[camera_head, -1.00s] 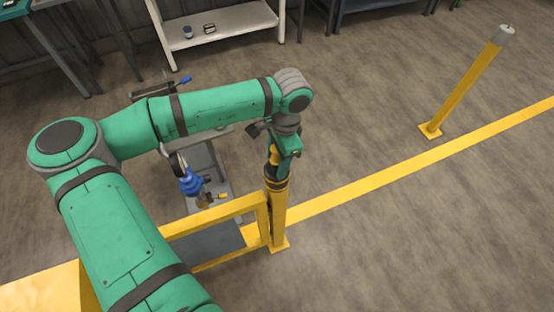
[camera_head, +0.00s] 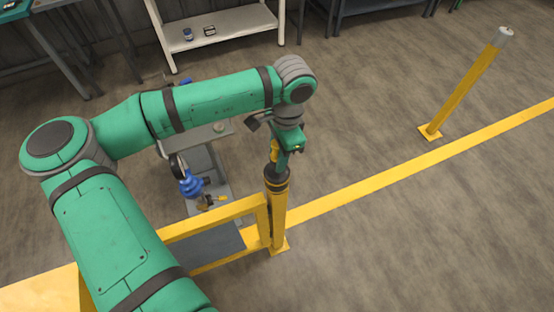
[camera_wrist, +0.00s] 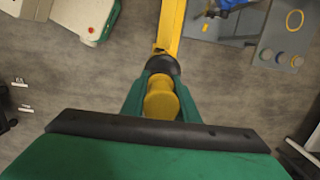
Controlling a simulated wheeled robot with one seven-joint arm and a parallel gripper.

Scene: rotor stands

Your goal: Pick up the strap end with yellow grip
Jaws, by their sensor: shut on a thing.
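The yellow grip (camera_wrist: 160,102) of the strap end sits between the two green fingers of my gripper (camera_wrist: 160,95) in the wrist view. The fingers are shut on it from both sides. In the head view the grip (camera_head: 274,152) shows as a small yellow piece beside my gripper (camera_head: 282,156), just above the black top of a yellow post (camera_head: 278,215). The wrist view shows a dark round piece directly beyond the grip. Whether the grip touches the post top, I cannot tell. No length of strap is clearly visible.
A yellow rail (camera_head: 215,217) joins the near post. A grey stand with a blue item (camera_head: 190,184) is left of it. Another yellow post (camera_head: 465,85) with a grey top stands at right, beyond open floor. A white shelf (camera_head: 220,30) is behind.

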